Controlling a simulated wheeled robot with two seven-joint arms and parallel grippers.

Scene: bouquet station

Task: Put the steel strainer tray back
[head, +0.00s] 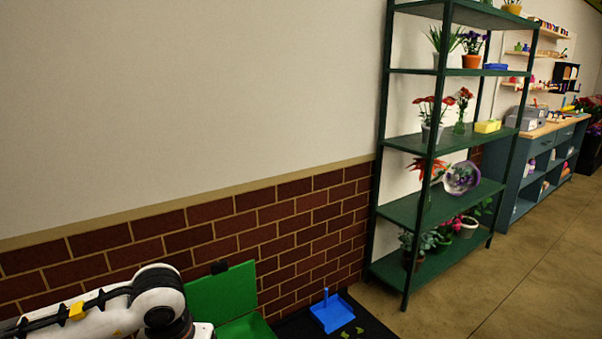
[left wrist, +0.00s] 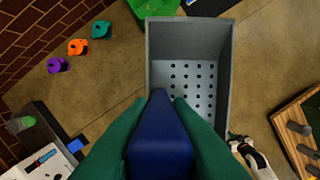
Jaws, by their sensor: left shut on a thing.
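The steel strainer tray (left wrist: 190,75) is a grey rectangular box with high walls and a floor full of round holes. It fills the upper middle of the left wrist view, and its inside looks empty. My left gripper (left wrist: 165,100) has green fingers with a dark blue part between them, and is shut at the tray's near side. The fingers hide the near wall, so the exact grip does not show. The head view shows only my white left arm at the lower left, not the gripper or tray.
A green open box (head: 238,298) and a blue dustpan (head: 332,312) are low by the brick wall. A green shelf rack (head: 432,205) with potted plants stands right of them. A wooden crate (left wrist: 290,125) is at the wrist view's right. Bare floor (head: 490,270) lies at the right.

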